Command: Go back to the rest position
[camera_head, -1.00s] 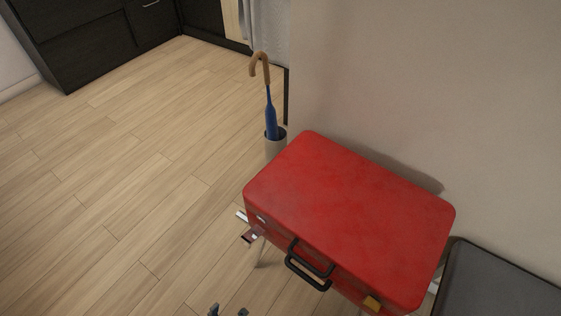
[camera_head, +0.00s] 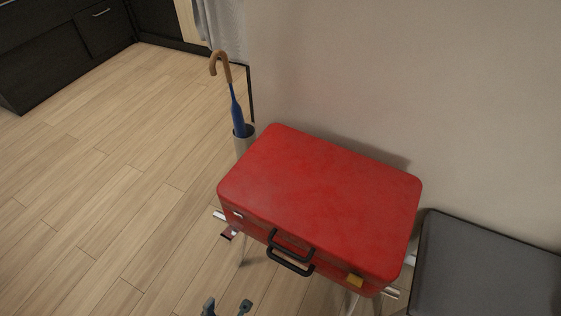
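A closed red suitcase (camera_head: 320,195) lies flat on a stand with pale legs, against the wall. Two dark fingertips of a gripper (camera_head: 227,308) show at the bottom edge, left of centre. I take it as my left gripper, though its arm is out of the picture. The fingertips are apart with nothing between them, below and in front of the suitcase, not touching it. My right gripper is not in view.
A dark grey padded seat (camera_head: 487,268) is at the lower right. Dark cabinets (camera_head: 60,45) stand at the upper left. The wooden floor (camera_head: 110,170) at left is clear.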

